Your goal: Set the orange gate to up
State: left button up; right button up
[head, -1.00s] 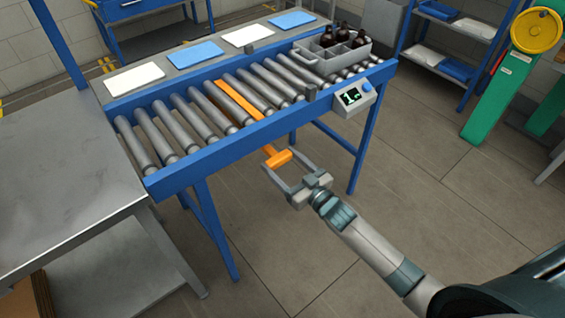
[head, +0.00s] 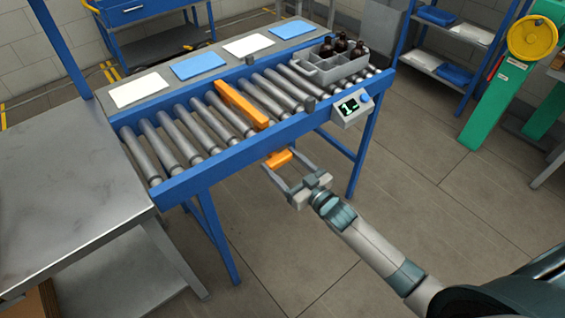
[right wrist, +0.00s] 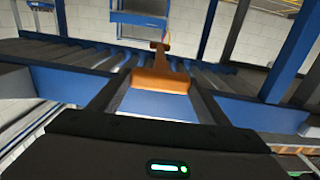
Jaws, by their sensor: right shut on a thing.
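The orange gate (head: 241,104) is a long bar lying across the roller conveyor (head: 225,152). It stands raised above the rollers, its side face showing. Its orange handle (head: 279,158) sticks out below the conveyor's blue front rail. My right gripper (head: 284,167) is shut on the handle, in front of the conveyor. In the right wrist view, the handle (right wrist: 160,80) lies between the fingers, with the gate beyond it over the rollers. My left gripper is not in view.
A grey divided crate (head: 328,68) with several amber bottles stands on the rollers at the right end. A small display box (head: 351,109) is mounted on the front rail. A metal table (head: 70,185) stands at left. The floor in front is clear.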

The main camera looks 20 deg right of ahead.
jog(key=shift+w+r, duration=0.1)
jog(key=shift+r, duration=0.25)
jog(key=o, duration=1.5)
jog(key=shift+s+d+f, duration=0.1)
jog(key=shift+s+f, duration=0.05)
jog(key=shift+s, duration=0.05)
jog(key=shift+s+d, duration=0.15)
jog(key=shift+s, duration=0.35)
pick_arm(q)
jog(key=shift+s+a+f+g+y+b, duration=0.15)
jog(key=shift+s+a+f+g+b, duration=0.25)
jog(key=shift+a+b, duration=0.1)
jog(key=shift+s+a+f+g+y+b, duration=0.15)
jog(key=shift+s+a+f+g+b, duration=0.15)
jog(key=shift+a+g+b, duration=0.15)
pick_arm(e)
jog(key=v, duration=1.6)
